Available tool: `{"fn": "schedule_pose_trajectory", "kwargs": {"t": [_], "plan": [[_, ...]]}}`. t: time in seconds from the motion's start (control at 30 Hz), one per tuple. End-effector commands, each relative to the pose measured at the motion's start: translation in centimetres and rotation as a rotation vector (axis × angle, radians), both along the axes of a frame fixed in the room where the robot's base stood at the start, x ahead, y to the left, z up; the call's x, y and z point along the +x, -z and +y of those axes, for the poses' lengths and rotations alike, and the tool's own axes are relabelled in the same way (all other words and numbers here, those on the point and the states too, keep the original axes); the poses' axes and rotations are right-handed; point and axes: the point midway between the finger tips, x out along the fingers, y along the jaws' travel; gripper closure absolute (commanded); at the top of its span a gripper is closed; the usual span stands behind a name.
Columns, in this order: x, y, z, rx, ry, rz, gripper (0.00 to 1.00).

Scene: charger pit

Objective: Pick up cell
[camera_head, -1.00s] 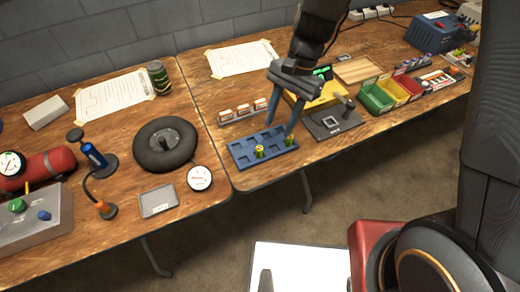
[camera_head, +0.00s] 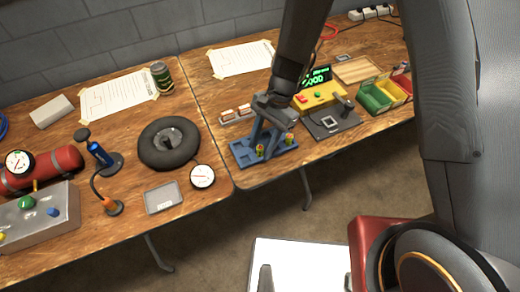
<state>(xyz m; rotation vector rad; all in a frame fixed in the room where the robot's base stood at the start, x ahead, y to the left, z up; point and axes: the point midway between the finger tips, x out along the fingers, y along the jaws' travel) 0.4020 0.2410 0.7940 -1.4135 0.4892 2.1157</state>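A blue tray (camera_head: 243,157) with square pockets stands near the front edge of the right table. Two small yellow-green cells stand upright in it: a left cell (camera_head: 260,151) and a right cell (camera_head: 289,139). My gripper (camera_head: 264,146) points down over the tray, its fingers apart. The left cell shows low between the fingertips; I cannot tell whether they touch it. The right cell is just right of the fingers. My gripper hides part of the tray's back.
A black ring (camera_head: 169,142) and a round gauge (camera_head: 202,176) lie left.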

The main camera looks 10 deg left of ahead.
Motion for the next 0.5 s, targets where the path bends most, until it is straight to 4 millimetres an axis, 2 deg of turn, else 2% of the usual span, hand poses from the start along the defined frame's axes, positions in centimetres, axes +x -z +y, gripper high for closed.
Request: {"fn": "schedule_pose_trajectory", "kwargs": {"t": [0.23, 0.43, 0.5], "plan": [[-0.02, 0.11, 0.01, 0.000, 0.000, 0.000, 0.62], [-0.02, 0.09, -0.01, 0.000, 0.000, 0.000, 0.96], [-0.02, 0.09, -0.01, 0.000, 0.000, 0.000, 1.00]]}}
